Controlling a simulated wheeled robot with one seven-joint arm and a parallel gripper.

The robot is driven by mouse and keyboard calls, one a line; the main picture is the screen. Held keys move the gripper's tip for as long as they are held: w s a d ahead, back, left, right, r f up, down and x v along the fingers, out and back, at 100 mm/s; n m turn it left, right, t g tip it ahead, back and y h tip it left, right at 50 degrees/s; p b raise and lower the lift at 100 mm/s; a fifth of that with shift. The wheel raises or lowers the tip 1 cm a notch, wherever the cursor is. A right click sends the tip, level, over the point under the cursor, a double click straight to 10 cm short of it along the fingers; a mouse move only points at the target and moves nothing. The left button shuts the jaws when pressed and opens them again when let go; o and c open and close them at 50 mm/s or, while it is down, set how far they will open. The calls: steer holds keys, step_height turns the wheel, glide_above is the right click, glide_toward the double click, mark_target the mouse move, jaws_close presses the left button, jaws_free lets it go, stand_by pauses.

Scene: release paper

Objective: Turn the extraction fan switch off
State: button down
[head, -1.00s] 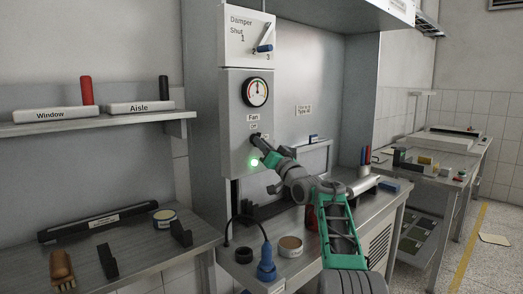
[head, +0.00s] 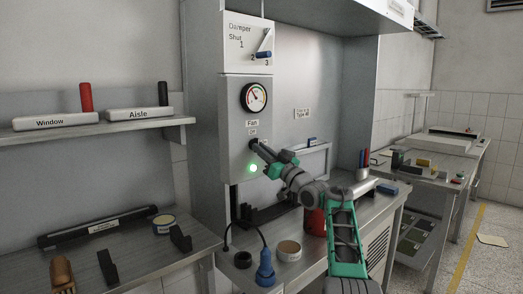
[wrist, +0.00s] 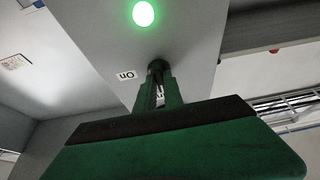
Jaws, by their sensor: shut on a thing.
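The fan switch is a small dark knob (wrist: 157,66) on the grey panel (head: 236,120), below the "Fan" and "Off" labels. My gripper (head: 259,148) reaches it from the lower right, and its fingers cover most of the knob in the head view. In the wrist view my gripper (wrist: 160,88) is shut on the knob, with an upside-down "On" label (wrist: 125,74) beside it. The knob's exact turn angle is hidden. The green lamp (head: 252,168) below the switch is lit and also shows in the wrist view (wrist: 144,13).
A round gauge (head: 254,96) and the damper lever (head: 263,55) are above the switch. A blue plug (head: 265,268) with a cord, a tan-topped tin (head: 289,251) and a red container (head: 314,221) stand on the bench below my arm.

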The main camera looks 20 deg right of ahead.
steer(key=c, duration=1.5)
jaws_free()
steer(key=shift+o, duration=0.2)
steer(key=b+v, duration=0.3)
steer(key=v, duration=0.5)
